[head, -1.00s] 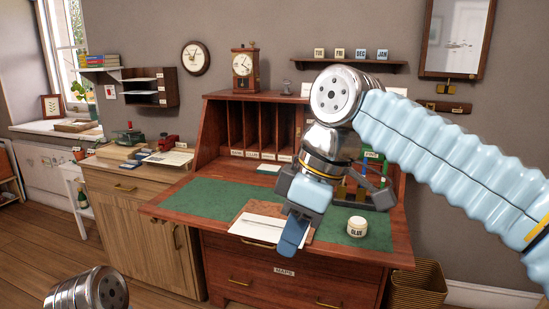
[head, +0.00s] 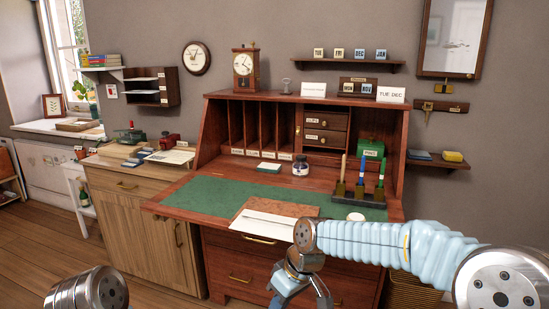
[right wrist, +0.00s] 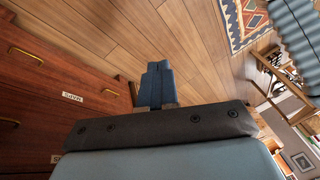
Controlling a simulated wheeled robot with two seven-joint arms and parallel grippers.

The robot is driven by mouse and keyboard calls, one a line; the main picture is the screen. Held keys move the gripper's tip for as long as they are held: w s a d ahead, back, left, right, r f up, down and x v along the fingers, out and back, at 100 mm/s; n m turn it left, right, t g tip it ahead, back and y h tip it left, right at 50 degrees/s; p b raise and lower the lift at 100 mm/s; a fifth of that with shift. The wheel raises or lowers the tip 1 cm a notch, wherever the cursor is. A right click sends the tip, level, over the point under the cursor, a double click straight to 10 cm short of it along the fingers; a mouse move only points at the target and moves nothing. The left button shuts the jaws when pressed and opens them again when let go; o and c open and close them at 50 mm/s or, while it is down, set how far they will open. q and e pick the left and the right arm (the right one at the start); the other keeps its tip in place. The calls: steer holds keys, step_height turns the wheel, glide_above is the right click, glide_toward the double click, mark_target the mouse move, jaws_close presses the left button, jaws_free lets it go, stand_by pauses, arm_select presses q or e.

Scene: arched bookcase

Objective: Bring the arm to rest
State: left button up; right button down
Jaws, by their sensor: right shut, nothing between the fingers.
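My right arm (head: 390,242) comes in from the right, low in front of the writing desk (head: 225,228). Its wrist hangs down before the desk's drawers. My right gripper (head: 281,298) is at the bottom of the head view, below the desk top, holding nothing. In the right wrist view its blue fingers (right wrist: 157,85) are together and empty, with wooden floor beyond them. Only a metal part of my left arm (head: 85,290) shows at the lower left. My left gripper is out of view.
A pen rack (head: 358,190), an ink bottle (head: 301,166) and paper (head: 265,224) are on the desk. A white lid (head: 356,217) shows just above my right arm. The MAPS drawer (right wrist: 75,98) is close on the left in the wrist view.

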steer(key=s+d+f+m, duration=0.2)
steer(key=d+f+m, duration=0.1)
steer(key=f, duration=1.3)
steer(key=s+d+f+m, duration=0.3)
steer(key=s+f, duration=0.5)
steer(key=s+d+f+m, duration=0.3)
steer(key=s+f+m, duration=0.1)
steer(key=s+f, duration=0.4)
steer(key=shift+s+d+f+m+t, duration=0.2)
steer(key=shift+d+f+m+t, duration=0.15)
steer(key=shift+f, duration=0.1)
arm_select(q)
steer(key=shift+c, duration=0.5)
